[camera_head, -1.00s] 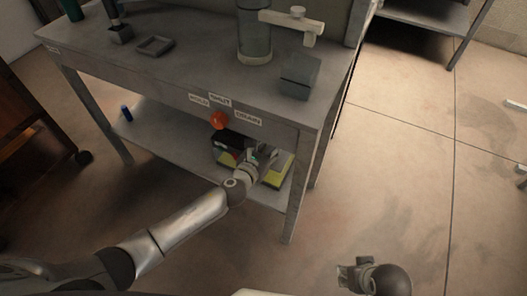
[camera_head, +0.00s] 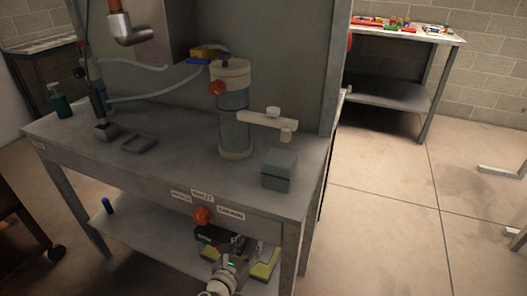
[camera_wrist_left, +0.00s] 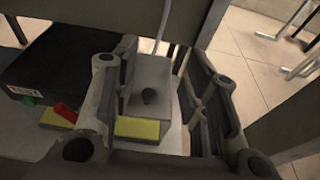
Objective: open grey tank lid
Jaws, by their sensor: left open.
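In the head view my left gripper (camera_head: 240,248) is open and low at the front of the workbench, by the lower shelf, and hides part of what is there. A grey box (camera_head: 279,169) with a lid seam stands closed on the bench top. My right gripper is out of view.
The workbench top (camera_head: 190,180) is above my left gripper. A black box (camera_wrist_left: 62,65) and a yellow block (camera_wrist_left: 138,129) are close to the fingers. A red knob (camera_head: 201,216) sticks out of the bench front.

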